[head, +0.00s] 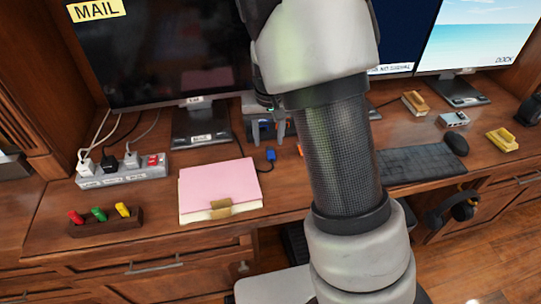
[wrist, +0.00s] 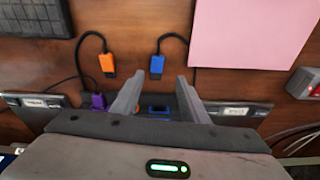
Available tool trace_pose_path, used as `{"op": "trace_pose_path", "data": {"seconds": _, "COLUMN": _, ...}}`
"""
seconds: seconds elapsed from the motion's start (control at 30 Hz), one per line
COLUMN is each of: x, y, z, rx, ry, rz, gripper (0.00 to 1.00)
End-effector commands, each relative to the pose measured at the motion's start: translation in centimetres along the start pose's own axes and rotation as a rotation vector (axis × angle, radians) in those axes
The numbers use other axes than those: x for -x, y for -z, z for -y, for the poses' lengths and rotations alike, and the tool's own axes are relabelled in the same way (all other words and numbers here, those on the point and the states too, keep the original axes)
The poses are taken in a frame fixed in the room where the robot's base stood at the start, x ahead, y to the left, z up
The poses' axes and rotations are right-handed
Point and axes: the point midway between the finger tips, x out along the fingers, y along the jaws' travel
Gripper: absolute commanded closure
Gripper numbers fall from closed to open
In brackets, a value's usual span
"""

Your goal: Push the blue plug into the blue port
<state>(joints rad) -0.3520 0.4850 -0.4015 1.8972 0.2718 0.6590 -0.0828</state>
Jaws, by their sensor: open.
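The blue plug (head: 271,154) lies on the desk on its black cable, just right of the pink folder in the head view. It also shows in the wrist view (wrist: 157,64), apart from and beyond my fingertips. My gripper (head: 275,128) is open and empty above the back of the desk; its two spread fingers also show in the wrist view (wrist: 157,88). A blue port (wrist: 158,108) shows low between the fingers in the wrist view, partly hidden by my gripper. The port's housing is mostly hidden behind my gripper and arm.
An orange plug (wrist: 108,66) lies beside the blue one, and a purple plug (wrist: 97,101) is near the left finger. A pink folder (head: 218,186), a power strip (head: 122,173) and a keyboard (head: 420,162) lie on the desk. Monitor stands (head: 202,125) rise at the back.

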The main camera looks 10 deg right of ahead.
Motion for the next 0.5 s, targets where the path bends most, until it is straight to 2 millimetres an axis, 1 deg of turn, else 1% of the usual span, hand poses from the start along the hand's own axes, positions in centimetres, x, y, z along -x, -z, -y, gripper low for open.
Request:
{"op": "trace_pose_path", "data": {"seconds": 0.17, "x": -1.3, "y": -0.1, "z": -0.3, "rx": 0.0, "ry": -0.001, "rz": 0.002, "gripper": 0.59}}
{"op": "trace_pose_path", "data": {"seconds": 0.3, "x": -3.5, "y": -0.2, "z": -0.8, "rx": 0.0, "ry": -0.002, "rz": 0.003, "gripper": 0.59}}
{"op": "trace_pose_path", "data": {"seconds": 0.4, "x": -4.8, "y": -0.2, "z": -0.8, "rx": 0.0, "ry": -0.001, "rz": 0.003, "gripper": 0.59}}
{"op": "trace_pose_path", "data": {"seconds": 0.5, "x": -5.3, "y": -0.1, "z": -0.8, "rx": 0.001, "ry": -0.001, "rz": 0.001, "gripper": 0.59}}
